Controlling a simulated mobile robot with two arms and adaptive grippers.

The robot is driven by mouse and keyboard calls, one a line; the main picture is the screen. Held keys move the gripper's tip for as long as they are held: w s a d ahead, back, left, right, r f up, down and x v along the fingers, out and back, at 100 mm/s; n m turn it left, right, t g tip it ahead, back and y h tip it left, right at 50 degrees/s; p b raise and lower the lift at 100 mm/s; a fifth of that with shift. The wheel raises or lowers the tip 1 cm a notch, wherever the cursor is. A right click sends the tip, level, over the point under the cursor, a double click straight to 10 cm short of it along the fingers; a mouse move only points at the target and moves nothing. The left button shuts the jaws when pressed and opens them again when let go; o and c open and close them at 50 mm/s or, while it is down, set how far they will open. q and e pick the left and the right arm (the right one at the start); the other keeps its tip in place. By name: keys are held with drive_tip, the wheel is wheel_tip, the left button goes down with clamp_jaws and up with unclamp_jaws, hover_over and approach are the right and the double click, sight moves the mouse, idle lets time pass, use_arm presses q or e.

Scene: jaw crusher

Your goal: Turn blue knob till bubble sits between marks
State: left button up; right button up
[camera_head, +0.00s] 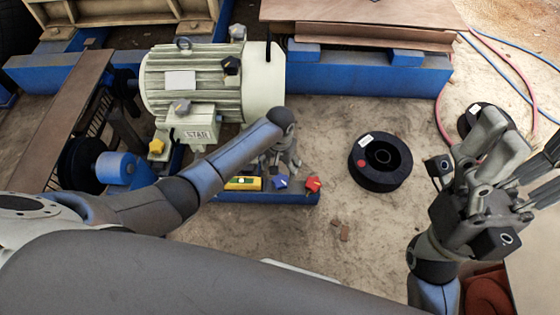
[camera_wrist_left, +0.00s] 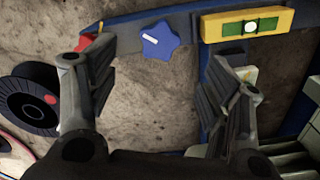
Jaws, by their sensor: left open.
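The blue star-shaped knob (camera_head: 281,182) sits on a blue beam, and it shows in the left wrist view (camera_wrist_left: 160,42) with a white line on its face. A yellow spirit level (camera_head: 243,183) lies beside it; in the left wrist view the level (camera_wrist_left: 284,21) has a green vial with a pale bubble near its middle. My right gripper (camera_head: 518,160) is open and empty at the right.
A red knob (camera_head: 313,184) stands right of the blue one, close to my left fingers. A motor (camera_head: 190,85) stands behind left. A black spool (camera_head: 380,161) lies on the sandy floor. Hoses (camera_head: 445,115) run at the far right.

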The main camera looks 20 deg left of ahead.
use_arm(q)
drive_tip(key=shift+r, duration=1.15)
